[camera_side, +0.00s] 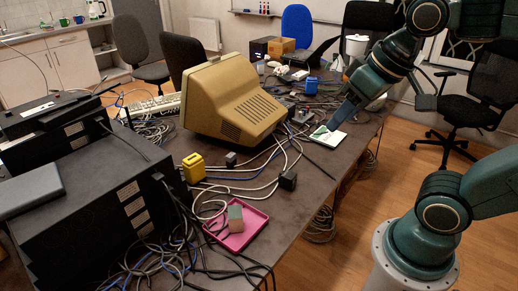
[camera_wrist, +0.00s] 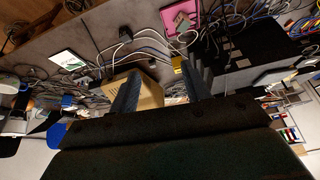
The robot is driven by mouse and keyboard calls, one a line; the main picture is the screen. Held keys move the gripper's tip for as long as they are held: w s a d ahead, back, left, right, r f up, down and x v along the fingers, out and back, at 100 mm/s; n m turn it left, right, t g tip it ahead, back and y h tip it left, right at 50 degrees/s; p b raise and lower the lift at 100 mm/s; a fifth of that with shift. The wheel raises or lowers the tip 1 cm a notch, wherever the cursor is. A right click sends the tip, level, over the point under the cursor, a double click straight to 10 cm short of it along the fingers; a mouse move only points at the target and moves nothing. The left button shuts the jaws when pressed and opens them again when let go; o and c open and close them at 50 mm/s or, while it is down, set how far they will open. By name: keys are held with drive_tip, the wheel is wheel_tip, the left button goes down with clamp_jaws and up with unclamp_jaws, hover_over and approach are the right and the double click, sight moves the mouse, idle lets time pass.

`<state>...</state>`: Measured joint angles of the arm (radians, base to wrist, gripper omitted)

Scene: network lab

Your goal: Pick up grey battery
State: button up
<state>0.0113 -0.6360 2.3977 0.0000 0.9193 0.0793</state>
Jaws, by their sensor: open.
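A grey-green block that looks like the grey battery (camera_side: 235,218) stands in a pink tray (camera_side: 262,222) near the front edge of the table in the side view. In the wrist view the block (camera_wrist: 183,22) and the pink tray (camera_wrist: 168,18) show small at the top. My gripper (camera_side: 374,116) is open and empty at the right side of the table, well apart from the tray and farther back. In the wrist view its two fingers (camera_wrist: 158,70) are spread wide, with nothing held between them.
A yellow block (camera_side: 194,168), a small black box (camera_side: 288,180) and loose cables lie around the tray. An old beige monitor (camera_side: 235,98) stands behind, and black equipment (camera_side: 90,185) at left. A white card (camera_side: 328,137) lies near my gripper.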

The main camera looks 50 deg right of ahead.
drive_tip(key=w+d+r+m+g, duration=0.1)
drive_tip(key=w+m, duration=0.1)
drive_tip(key=w, duration=0.4)
drive_tip(key=w+d+r+m, duration=0.1)
drive_tip(key=w+r+m, duration=0.1)
drive_tip(key=w, duration=0.5)
drive_tip(key=m+g, duration=0.4)
drive_tip(key=m, duration=0.8)
hover_over(231, 155)
wheel_tip(231, 155, down, 27)
drive_tip(key=shift+a, duration=0.15)
drive_tip(key=shift+f, duration=0.1)
wheel_tip(231, 155, down, 8)
drive_tip(key=shift+f, duration=0.2)
